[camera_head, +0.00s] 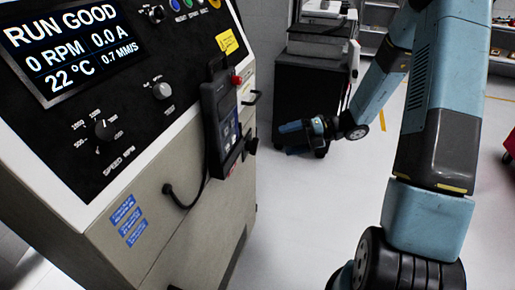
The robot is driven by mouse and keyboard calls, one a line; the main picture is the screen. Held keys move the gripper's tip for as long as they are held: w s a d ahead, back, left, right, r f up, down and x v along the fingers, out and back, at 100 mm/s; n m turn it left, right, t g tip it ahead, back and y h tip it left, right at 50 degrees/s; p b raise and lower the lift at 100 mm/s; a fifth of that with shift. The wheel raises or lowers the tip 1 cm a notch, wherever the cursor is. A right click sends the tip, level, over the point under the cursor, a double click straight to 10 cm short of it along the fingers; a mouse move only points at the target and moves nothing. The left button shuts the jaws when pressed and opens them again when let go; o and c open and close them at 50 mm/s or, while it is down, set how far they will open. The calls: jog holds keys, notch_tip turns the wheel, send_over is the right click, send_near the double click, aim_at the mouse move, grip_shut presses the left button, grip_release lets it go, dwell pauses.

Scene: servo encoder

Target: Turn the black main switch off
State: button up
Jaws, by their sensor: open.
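A grey machine cabinet (190,235) with a black sloping control panel (125,100) fills the left. A black knob-like part (251,141) sticks out from its right side, just beyond a hanging black handheld unit (221,120). It may be the main switch, but its label and position cannot be read. My gripper (284,138) is open and appears empty. It is to the right of the cabinet, pointing left towards the knob-like part, with a gap between them. Its fingertips are small and dark in this view.
The display (75,45) reads RUN GOOD, 0 RPM and 0.0 A. A red button (236,81) sits near the handheld unit, whose cable (188,200) loops down the cabinet front. A dark cart (308,85) stands behind my gripper. The floor (310,220) is clear.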

aim_at(253, 146)
jog(key=w+d+f+m+t+y, duration=0.2)
jog(key=w+f+m+t, duration=0.4)
jog(key=f+m, duration=0.65)
jog(key=shift+m, duration=0.75)
jog(key=x, duration=0.9)
jog(key=r+x, duration=0.1)
jog(key=x, duration=0.3)
jog(key=shift+w+a+r, duration=0.1)
jog(key=shift+a+r, duration=0.05)
jog(key=shift+a, duration=0.25)
jog(key=shift+c, duration=0.3)
